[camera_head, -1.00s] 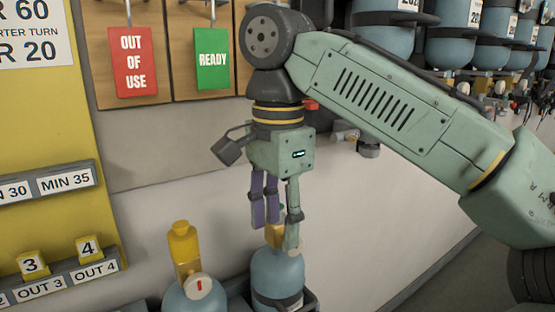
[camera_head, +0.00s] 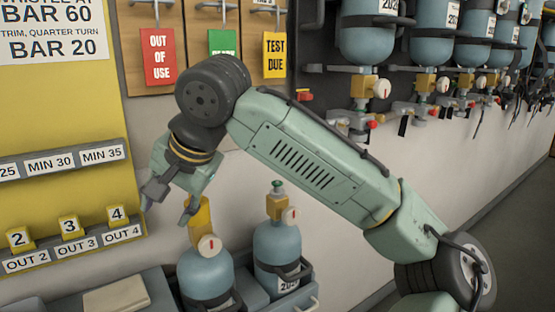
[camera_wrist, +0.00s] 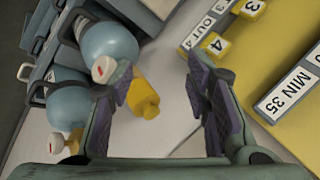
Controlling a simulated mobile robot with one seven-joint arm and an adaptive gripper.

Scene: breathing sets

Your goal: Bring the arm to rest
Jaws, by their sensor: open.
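My gripper (camera_head: 169,203) is in the left middle of the head view, at the end of my bent green arm. Its fingers are spread and point down and to the left, in front of the wall beside the yellow board. In the wrist view the gripper (camera_wrist: 165,105) shows two purple-padded fingers wide apart with nothing between them. A yellow-topped blue cylinder (camera_head: 207,275) stands just below and right of the gripper, apart from it as far as I can tell.
A second blue cylinder (camera_head: 277,245) stands in a grey holder (camera_head: 300,290). Hung cylinders (camera_head: 368,45) line the upper right. The yellow board (camera_head: 60,120) carries numbered tabs on a rail (camera_head: 75,240). Red (camera_head: 158,55) and yellow (camera_head: 274,55) tags hang above. Floor shows at lower right.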

